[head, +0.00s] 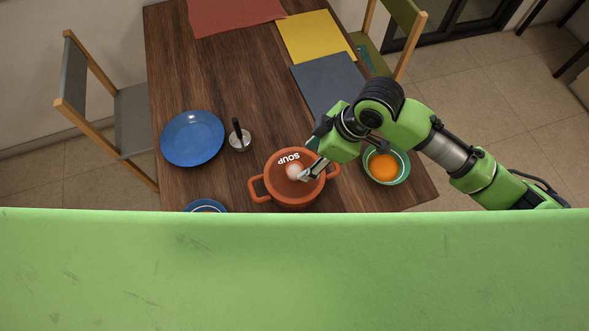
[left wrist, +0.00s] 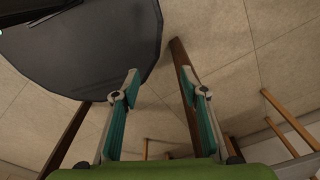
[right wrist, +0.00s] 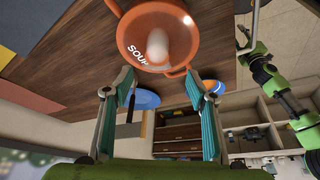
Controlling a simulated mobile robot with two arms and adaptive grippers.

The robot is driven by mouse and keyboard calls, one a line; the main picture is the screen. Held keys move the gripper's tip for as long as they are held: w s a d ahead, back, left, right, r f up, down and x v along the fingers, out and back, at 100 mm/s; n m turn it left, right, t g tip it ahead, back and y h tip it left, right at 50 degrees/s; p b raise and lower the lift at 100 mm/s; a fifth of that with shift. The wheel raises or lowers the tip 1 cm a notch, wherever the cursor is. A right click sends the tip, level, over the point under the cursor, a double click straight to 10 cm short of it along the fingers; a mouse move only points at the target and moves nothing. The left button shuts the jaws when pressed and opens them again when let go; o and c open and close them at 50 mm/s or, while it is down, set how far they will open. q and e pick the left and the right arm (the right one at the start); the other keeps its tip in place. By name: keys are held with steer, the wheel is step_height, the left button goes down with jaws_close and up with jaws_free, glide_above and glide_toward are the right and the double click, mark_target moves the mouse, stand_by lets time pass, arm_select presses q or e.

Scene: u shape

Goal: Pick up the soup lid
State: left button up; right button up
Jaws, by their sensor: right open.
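The orange soup lid (head: 285,184) sits on the orange two-handled soup pot (head: 257,190) near the table's front edge. It has white "SOUP" lettering and a pale round knob (head: 294,172). In the right wrist view the lid (right wrist: 180,50) shows at the top, its knob beyond the fingertips. My right gripper (head: 312,172) is open and empty, with its fingertips beside the knob in the head view. Whether they touch it is unclear. My right gripper (right wrist: 150,85) has its fingers wide apart. My left gripper (left wrist: 160,78) is open and empty, away from the pot.
On the wooden table (head: 215,85), a blue plate (head: 192,138) and a dark-handled metal utensil (head: 239,137) lie left of the pot. A bowl with orange contents (head: 384,167) stands right, beneath my right arm. Red, yellow (head: 315,36) and grey mats lie farther back. Chairs flank the table.

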mark_target(295, 169)
steer(key=x, duration=0.3)
steer(key=shift+w, duration=0.1)
steer(key=shift+w+a+f, duration=0.1)
steer(key=shift+f, duration=0.2)
steer(key=shift+a+f, duration=0.1)
steer(key=shift+f, duration=0.05)
steer(key=p+x, duration=0.2)
steer(key=x, duration=0.2)
steer(key=shift+w, duration=0.1)
steer(key=shift+a+f, duration=0.2)
steer(key=shift+f, duration=0.25)
arm_select(q)
steer(key=shift+w+d+r, duration=0.1)
steer(key=shift+w+r, duration=0.25)
steer(key=shift+r, duration=0.25)
steer(key=shift+w+r, duration=0.3)
steer(key=shift+r, duration=0.3)
steer(key=shift+s, duration=0.1)
arm_select(e)
steer(key=shift+w, duration=0.1)
steer(key=c, duration=1.3)
